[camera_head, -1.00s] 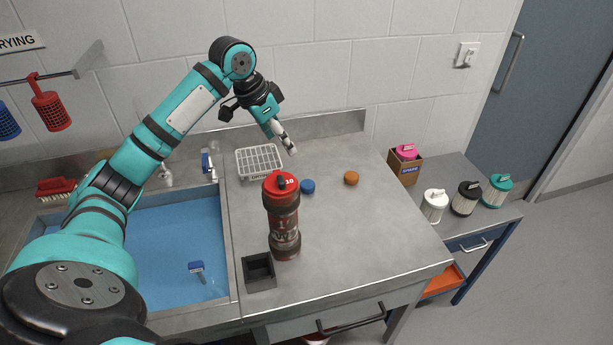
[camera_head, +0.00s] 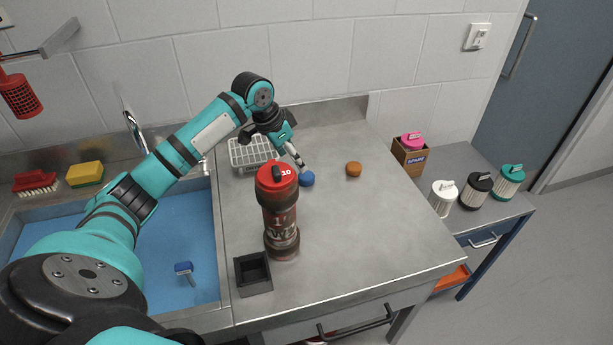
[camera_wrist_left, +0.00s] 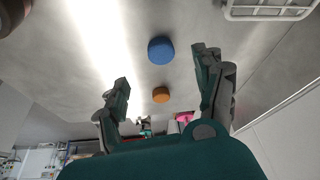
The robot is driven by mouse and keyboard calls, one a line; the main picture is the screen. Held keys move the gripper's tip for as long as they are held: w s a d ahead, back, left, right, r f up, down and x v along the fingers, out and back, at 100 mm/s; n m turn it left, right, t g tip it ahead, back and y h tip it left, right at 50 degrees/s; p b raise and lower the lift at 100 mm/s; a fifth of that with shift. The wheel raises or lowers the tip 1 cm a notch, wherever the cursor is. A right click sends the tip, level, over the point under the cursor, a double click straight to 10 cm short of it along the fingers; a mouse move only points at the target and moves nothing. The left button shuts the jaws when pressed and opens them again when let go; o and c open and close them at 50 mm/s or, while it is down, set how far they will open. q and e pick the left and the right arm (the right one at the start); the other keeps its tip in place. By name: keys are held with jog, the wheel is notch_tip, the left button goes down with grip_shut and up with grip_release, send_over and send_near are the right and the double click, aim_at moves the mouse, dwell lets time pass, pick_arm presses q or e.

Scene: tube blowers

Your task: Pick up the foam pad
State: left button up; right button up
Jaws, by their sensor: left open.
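Two small round pads lie on the steel counter (camera_head: 350,225): a blue one (camera_head: 307,179) and an orange one (camera_head: 353,169) to its right. I cannot tell which is the foam pad. My left gripper (camera_head: 301,166) is above the counter, close behind the blue pad in the head view. In the left wrist view the open, empty gripper (camera_wrist_left: 162,72) has its fingers on either side of the blue pad (camera_wrist_left: 161,50) and the orange pad (camera_wrist_left: 161,95) in the picture. Contact with either is not visible. My right gripper is out of view.
A tall red-capped tube (camera_head: 280,215) stands in front of the pads, beside a black square holder (camera_head: 253,274). A white wire basket (camera_head: 252,153) is behind left. The blue sink (camera_head: 150,265) is left. Several canisters stand on the right side table (camera_head: 470,225). The right counter is clear.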

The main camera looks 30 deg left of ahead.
aim_at(307, 175)
pick_arm(q)
jog(key=x, duration=0.3)
jog(key=shift+w+f, duration=0.2)
jog(key=shift+f, duration=0.05)
jog(key=shift+w+d+f+p, duration=0.15)
jog(key=shift+w+f+p, duration=0.05)
jog(key=shift+f+p, duration=0.25)
jog(key=x, duration=0.3)
jog(key=shift+w+d+f+p, duration=0.2)
jog(key=shift+w+p, duration=0.1)
jog(key=shift+p, duration=0.1)
jog(key=shift+w+f, duration=0.15)
jog(key=shift+f, duration=0.2)
jog(key=shift+c, duration=0.3)
jog(key=c, duration=0.8)
